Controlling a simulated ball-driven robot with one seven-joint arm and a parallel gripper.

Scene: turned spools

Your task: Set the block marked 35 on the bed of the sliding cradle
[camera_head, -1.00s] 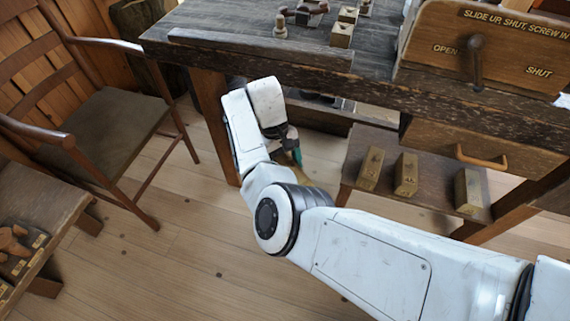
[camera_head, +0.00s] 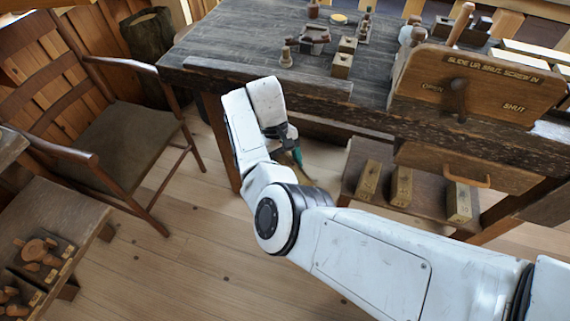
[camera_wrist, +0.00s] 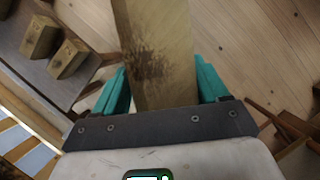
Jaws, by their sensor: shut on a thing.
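My gripper (camera_head: 293,158) hangs low in front of the workbench, partly hidden behind my own arm in the head view. In the wrist view its teal fingers (camera_wrist: 158,85) are shut on a long wooden block (camera_wrist: 157,40), which has a dark scuffed patch on its face. No number can be read on this block. In the head view only a small brownish part of it shows below the fingers. I cannot make out the sliding cradle for certain. A dark fixture (camera_head: 313,38) stands on the bench top and its kind is unclear.
Several brass-coloured blocks (camera_head: 401,186) stand on the low shelf (camera_head: 425,212) right of my gripper. The workbench (camera_head: 230,50) carries small blocks (camera_head: 342,65), a turned piece (camera_head: 286,57) and a lettered wooden box (camera_head: 478,85). A chair (camera_head: 120,140) stands left; floor between is clear.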

